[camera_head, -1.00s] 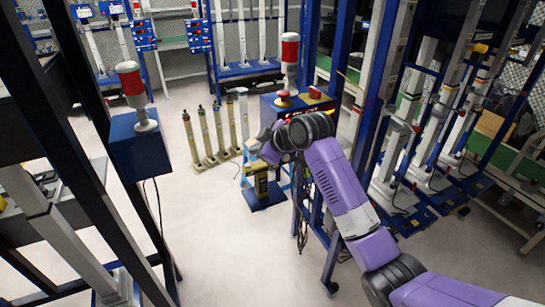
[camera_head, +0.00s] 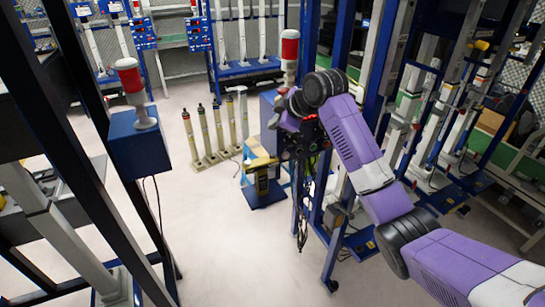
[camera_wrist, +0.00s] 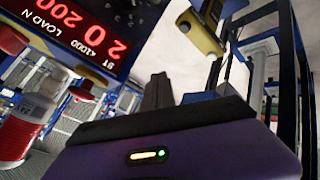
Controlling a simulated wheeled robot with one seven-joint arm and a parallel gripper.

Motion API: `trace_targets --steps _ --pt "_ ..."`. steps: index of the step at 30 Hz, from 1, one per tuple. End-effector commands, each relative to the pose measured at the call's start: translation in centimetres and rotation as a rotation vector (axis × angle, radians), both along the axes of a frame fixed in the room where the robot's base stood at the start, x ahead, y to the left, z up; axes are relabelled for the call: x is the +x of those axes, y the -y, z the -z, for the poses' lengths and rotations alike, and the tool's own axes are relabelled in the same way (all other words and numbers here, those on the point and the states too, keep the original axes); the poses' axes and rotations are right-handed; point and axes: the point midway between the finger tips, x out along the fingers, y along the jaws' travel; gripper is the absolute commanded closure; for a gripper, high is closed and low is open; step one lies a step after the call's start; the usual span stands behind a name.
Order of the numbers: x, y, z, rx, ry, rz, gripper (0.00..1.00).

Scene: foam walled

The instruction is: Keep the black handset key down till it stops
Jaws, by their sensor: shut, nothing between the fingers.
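A yellow-and-black unit (camera_head: 262,178) stands on a blue base plate in the middle of the head view. In the wrist view a yellow body with a black part (camera_wrist: 203,30) shows at the top, right of centre; I cannot tell whether this black part is the handset key. My gripper (camera_wrist: 158,92) shows as dark fingers closed together past the purple wrist housing, with nothing held. It appears apart from the yellow body. In the head view my wrist covers much of the blue control box (camera_head: 268,108), and the fingertips cannot be made out.
A display panel (camera_wrist: 70,30) with red digits and "LOAD N" appears upside down in the wrist view, with red knobs (camera_wrist: 85,88) beside it. A red-and-white lamp (camera_head: 290,52) stands behind my wrist. Blue posts (camera_head: 335,200) and cables stand close by. Floor in front is clear.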

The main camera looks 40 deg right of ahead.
Motion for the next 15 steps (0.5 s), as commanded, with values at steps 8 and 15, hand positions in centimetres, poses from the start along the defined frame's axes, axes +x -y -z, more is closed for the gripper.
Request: trace_targets --steps 8,15 --pt "0.0 0.0 3.8 0.001 -0.001 0.000 1.00" --pt "0.0 -0.1 6.7 0.002 0.000 0.000 1.00"
